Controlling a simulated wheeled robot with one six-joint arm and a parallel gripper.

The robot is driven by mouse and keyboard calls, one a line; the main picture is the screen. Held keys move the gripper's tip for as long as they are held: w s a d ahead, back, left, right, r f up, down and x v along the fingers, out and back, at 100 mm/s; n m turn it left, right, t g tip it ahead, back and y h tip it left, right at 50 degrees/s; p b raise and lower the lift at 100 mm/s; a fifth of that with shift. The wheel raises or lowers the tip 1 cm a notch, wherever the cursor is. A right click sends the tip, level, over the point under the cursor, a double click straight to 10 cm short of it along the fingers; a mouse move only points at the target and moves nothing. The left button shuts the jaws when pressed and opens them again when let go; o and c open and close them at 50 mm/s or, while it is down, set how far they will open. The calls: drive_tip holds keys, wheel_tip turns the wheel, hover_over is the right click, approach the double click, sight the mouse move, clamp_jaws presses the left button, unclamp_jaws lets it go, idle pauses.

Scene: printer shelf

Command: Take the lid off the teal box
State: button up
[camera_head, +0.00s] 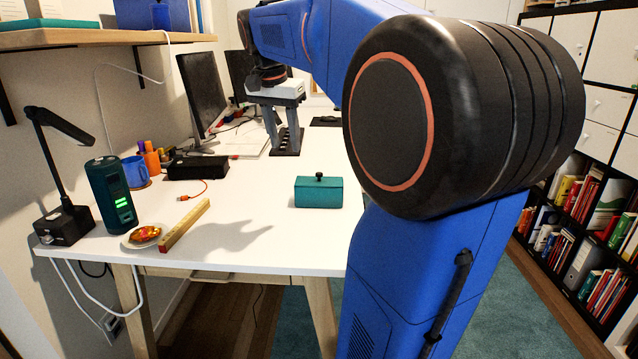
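The teal box (318,194) stands on the white table, near its front edge and just left of my arm's large joint. The gripper is apart from the box.
A wooden ruler-like bar (185,225), a small plate with food (143,236), a teal speaker-like cylinder (112,194) and a black lamp (62,215) stand at the left. A black case (198,167) and monitor (200,95) are farther back. White tabletop (250,215) around the box is clear.

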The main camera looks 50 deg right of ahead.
drive_tip(key=w+d+r+m+g, duration=0.1)
drive_tip(key=w+d+r+m, duration=0.25)
drive_tip(key=d, duration=0.55)
drive_tip(key=m, duration=0.1)
hover_over(319, 173)
drive_tip(key=w+a, duration=0.1)
drive_tip(key=a, duration=0.1)
drive_tip(key=x, duration=0.3)
drive_tip(key=a+x, duration=0.1)
drive_tip(key=x, duration=0.3)
drive_tip(key=a+x, duration=0.1)
drive_tip(key=x, duration=0.3)
drive_tip(key=shift+a+f, duration=0.15)
drive_tip(key=shift+f, duration=0.25)
drive_tip(key=shift+s+x, duration=0.2)
drive_tip(key=shift+x, duration=1.1)
drive_tip(key=shift+s+x, duration=0.2)
drive_tip(key=shift+x, duration=1.1)
clamp_jaws()
